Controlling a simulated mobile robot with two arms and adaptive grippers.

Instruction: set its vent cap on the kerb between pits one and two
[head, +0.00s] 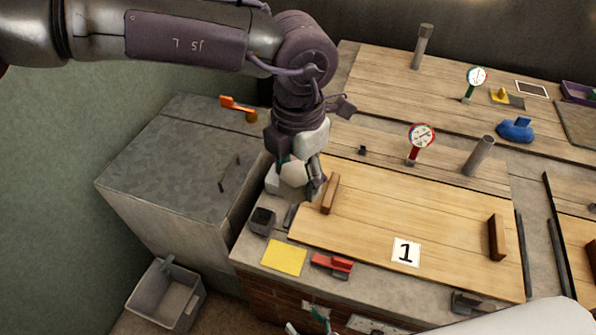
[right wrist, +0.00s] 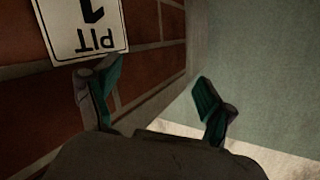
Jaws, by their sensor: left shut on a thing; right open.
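A pale wooden lid (head: 440,222) with a "1" card (head: 405,252) and two brown handles covers pit one. My left gripper (head: 312,190) is low at the lid's left end, just left of the left handle (head: 330,193). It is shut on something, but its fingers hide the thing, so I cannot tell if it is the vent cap. The kerb (head: 537,225) between pits one and two is a grey strip right of the lid. My right gripper (right wrist: 155,98) is open and empty beside the brick front with its "PIT 1" plate (right wrist: 84,25).
A dark grey cup-like block (head: 262,221), a yellow sheet (head: 284,257) and a red object (head: 332,264) lie on the near-left kerb. A red-stemmed gauge (head: 421,136) and a grey pipe (head: 479,156) stand behind the lid. Dark bars (head: 557,270) lie along the kerb between pits.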

